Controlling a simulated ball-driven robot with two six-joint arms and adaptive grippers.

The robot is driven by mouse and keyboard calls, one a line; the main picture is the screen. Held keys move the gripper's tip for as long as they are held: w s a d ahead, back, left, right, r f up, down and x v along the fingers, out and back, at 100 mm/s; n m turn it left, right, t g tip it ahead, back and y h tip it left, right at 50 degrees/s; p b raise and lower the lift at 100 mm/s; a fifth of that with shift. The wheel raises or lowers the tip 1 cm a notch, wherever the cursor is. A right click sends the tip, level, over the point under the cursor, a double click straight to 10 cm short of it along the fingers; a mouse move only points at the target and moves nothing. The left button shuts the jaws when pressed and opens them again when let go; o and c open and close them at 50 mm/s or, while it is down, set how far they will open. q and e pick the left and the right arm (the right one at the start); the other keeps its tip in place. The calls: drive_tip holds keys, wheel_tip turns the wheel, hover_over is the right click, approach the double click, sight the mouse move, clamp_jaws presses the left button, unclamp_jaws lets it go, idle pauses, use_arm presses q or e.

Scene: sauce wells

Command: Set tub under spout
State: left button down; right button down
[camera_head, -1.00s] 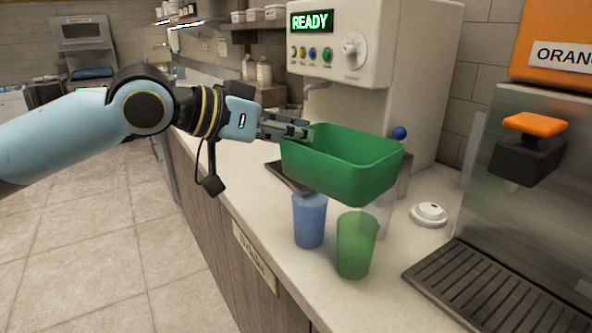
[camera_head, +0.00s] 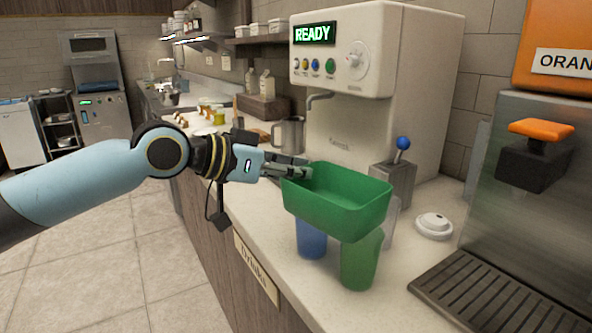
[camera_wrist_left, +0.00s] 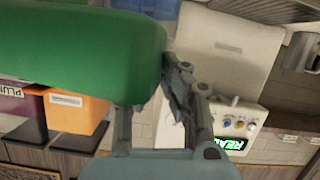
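A green tub (camera_head: 335,202) hangs level in the air over the counter, above the cups. My left gripper (camera_head: 300,170) is shut on the tub's left end wall. In the left wrist view, the tub (camera_wrist_left: 80,45) fills the upper left and the gripper's fingers (camera_wrist_left: 155,95) meet its wall. A white machine (camera_head: 345,120) with a lit READY panel stands behind the tub. Its thin metal spout (camera_head: 318,100) is above and behind the tub's left end. An orange dispenser (camera_head: 545,160) with a dark tap stands at the right. My right gripper is not in view.
A blue cup (camera_head: 311,240) and a green cup (camera_head: 361,262) stand under the tub, with a clear cup (camera_head: 390,222) behind. A white lid (camera_head: 434,226), a blue-knobbed lever (camera_head: 402,144), a metal pitcher (camera_head: 288,134) and a drip grate (camera_head: 475,290) are nearby.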

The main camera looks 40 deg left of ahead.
use_arm(q)
drive_tip(key=shift+f, duration=0.35)
drive_tip(key=c, duration=1.5)
unclamp_jaws()
drive_tip(key=shift+r, duration=0.1)
